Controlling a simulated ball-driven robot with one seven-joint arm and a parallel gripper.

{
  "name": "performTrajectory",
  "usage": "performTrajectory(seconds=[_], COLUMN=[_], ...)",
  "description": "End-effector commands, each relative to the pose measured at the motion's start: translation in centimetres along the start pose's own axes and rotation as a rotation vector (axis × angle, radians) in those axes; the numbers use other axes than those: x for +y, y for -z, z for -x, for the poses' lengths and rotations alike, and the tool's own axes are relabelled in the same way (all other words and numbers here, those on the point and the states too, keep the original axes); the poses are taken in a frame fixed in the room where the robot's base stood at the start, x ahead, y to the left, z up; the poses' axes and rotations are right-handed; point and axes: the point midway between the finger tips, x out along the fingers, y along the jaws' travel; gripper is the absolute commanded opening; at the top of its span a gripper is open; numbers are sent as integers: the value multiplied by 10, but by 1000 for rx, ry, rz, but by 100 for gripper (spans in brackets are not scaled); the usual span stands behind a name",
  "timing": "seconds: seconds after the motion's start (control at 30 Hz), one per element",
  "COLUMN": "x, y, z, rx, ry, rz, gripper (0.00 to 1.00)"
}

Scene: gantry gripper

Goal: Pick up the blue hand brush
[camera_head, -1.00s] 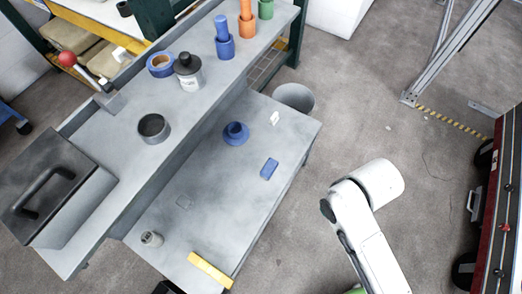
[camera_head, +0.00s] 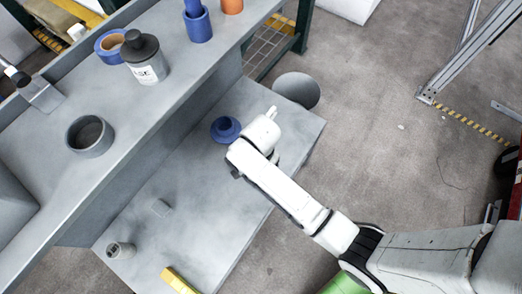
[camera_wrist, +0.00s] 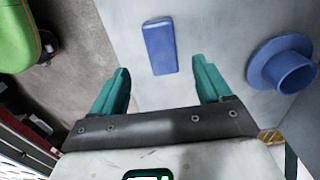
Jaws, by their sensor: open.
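The blue hand brush is most likely the small blue oblong block (camera_wrist: 160,46) lying flat on the grey lower table (camera_wrist: 210,22) in the wrist view. My gripper (camera_wrist: 164,82) is open, with its two teal fingers apart. The block lies ahead of the fingertips, roughly centred between them and not held. In the head view my arm hides the block. My white wrist is over the right part of the lower table (camera_head: 215,245), and the fingers do not show there.
A blue flanged ring (camera_head: 225,129) stands close to my wrist, also in the wrist view (camera_wrist: 283,66). A grey bin (camera_head: 297,90) is beyond the table edge. A yellow block (camera_head: 178,281) and a small grey cylinder (camera_head: 121,250) are at the near end. The raised shelf (camera_head: 150,105) borders the left.

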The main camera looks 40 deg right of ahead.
Motion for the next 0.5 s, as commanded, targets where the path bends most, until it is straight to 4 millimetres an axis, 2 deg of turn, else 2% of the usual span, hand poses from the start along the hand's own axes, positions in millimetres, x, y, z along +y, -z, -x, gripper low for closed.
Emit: performTrajectory(seconds=[0.03, 0.1, 0.37, 0.5], x=[1, 0, 0, -2], y=[0, 0, 1, 3], z=[-11, -20, -40, -61], rx=[0, 0, 0, 0], ry=[-4, -2, 0, -2], rz=[1, 1, 2, 3], gripper=[78, 78, 78, 78])
